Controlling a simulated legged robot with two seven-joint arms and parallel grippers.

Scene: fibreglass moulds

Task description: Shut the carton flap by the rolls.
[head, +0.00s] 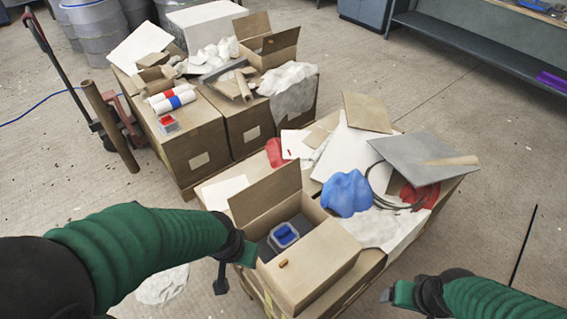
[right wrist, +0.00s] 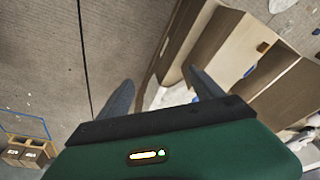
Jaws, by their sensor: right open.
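Rolls (head: 172,98), white with red and blue bands, lie on a far carton. The near carton (head: 312,262) has a brown flap (head: 268,194) standing up at its far side; a blue-lined tray (head: 284,236) sits inside. Another open carton (head: 262,58) with raised flaps stands at the back. My left gripper (head: 232,270) is beside the near carton's left side; its jaw gap is unclear. My right gripper (head: 388,295) is right of that carton, apart from it. In the right wrist view its fingers (right wrist: 163,92) are spread and empty, with brown carton sides (right wrist: 245,60) beyond.
A blue crumpled cloth (head: 346,193), a grey panel (head: 425,158) and a black cable loop crowd the right of the near stack. A brown post (head: 110,127) and a hand truck stand at left. Bare floor (head: 500,220) lies to the right.

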